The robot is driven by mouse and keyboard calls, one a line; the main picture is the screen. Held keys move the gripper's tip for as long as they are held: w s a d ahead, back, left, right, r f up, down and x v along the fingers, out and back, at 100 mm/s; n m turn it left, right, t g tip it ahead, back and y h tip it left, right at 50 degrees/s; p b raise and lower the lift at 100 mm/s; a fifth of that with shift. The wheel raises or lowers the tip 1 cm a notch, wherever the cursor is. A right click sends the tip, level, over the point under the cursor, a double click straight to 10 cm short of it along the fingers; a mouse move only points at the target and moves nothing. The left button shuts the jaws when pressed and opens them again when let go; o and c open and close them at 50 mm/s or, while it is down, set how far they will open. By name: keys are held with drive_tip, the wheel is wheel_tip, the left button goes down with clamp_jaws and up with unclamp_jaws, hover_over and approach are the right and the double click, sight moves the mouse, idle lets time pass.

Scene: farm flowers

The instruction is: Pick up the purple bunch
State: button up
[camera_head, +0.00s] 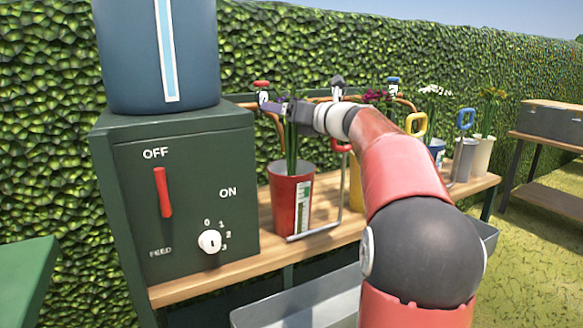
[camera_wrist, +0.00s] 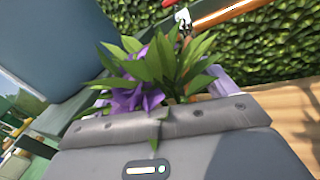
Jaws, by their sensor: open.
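The purple bunch shows in the wrist view as violet petals (camera_wrist: 138,97) among pointed green leaves. In the head view its green stems (camera_head: 291,145) stand upright in a red bucket (camera_head: 291,205) with a white gauge strip. Its flower heads are mostly hidden there by my gripper (camera_head: 286,110). My gripper is at the bunch, above the bucket rim. In the wrist view my gripper (camera_wrist: 165,88) is open, with a pale finger on either side of the leaves. I cannot tell whether the fingers touch the bunch.
A dark green feed box (camera_head: 188,190) with a blue tank (camera_head: 158,50) stands close left of the bucket. A hedge and pipes with taps (camera_head: 262,92) are behind. Magenta flowers (camera_head: 376,96) and more buckets stand to the right on the wooden shelf (camera_head: 215,272).

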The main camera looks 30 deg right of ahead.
drive_tip(key=shift+c, duration=0.4)
drive_tip(key=c, duration=1.5)
wheel_tip(320, 180, up, 20)
drive_tip(key=p, duration=0.9)
